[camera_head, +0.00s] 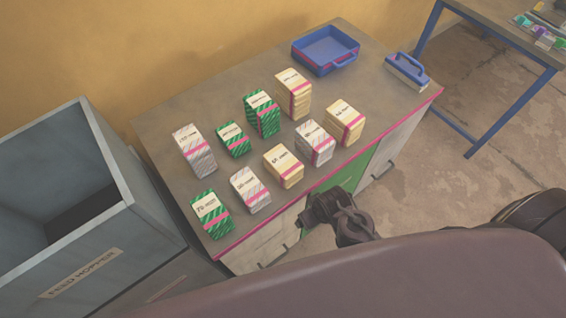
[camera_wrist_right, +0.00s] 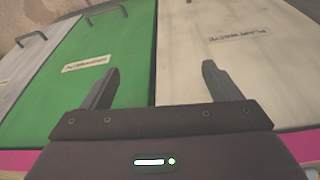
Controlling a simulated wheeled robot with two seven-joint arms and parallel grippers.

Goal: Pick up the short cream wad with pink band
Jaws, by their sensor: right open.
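Cream wads with pink bands stand on the grey cabinet top in the head view. One is at the front middle (camera_head: 283,167) and one at the right (camera_head: 345,122); both look short. A taller cream wad (camera_head: 293,93) stands behind them. My right gripper (camera_head: 331,207) is off the cabinet's front edge, in front of the doors and apart from every wad. In the right wrist view its two fingers (camera_wrist_right: 160,88) are spread with nothing between them, facing the green and cream doors. My left gripper is not in view.
Green striped wads (camera_head: 262,114) and grey-white striped wads (camera_head: 314,142) stand close around the cream ones. A grey feed hopper (camera_head: 85,270) stands left.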

